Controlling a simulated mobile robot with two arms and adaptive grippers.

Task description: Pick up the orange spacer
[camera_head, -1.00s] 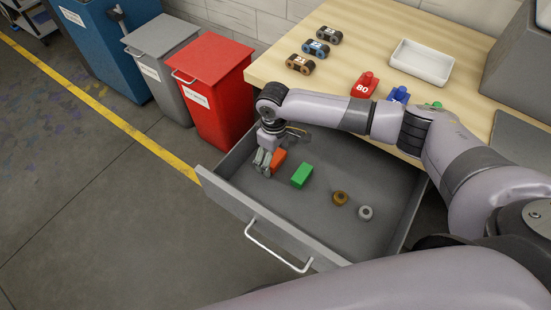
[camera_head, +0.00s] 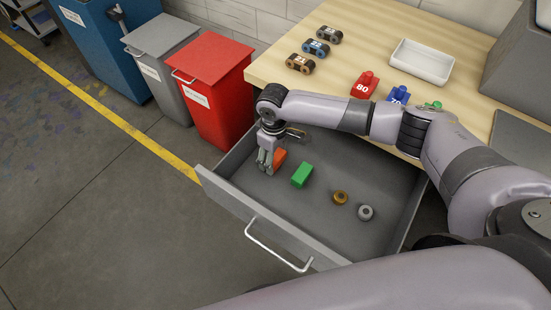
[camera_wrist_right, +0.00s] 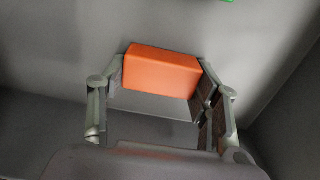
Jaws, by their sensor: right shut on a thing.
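The orange spacer (camera_head: 279,158) is a small block at the left end of the open grey drawer (camera_head: 330,243). My right gripper (camera_head: 268,168) reaches down into the drawer at the spacer and partly hides it in the head view. In the right wrist view the spacer (camera_wrist_right: 160,72) sits between the two fingertips of my right gripper (camera_wrist_right: 160,76), which are shut on its ends. I cannot tell whether it is clear of the drawer floor. My left gripper is not in view.
A green block (camera_head: 302,175) lies just right of the spacer, with a brown ring (camera_head: 340,198) and a grey ring (camera_head: 365,212) further right. The drawer walls surround them. The wooden table (camera_head: 350,40) stands behind, and a red bin (camera_head: 212,90) stands to the left.

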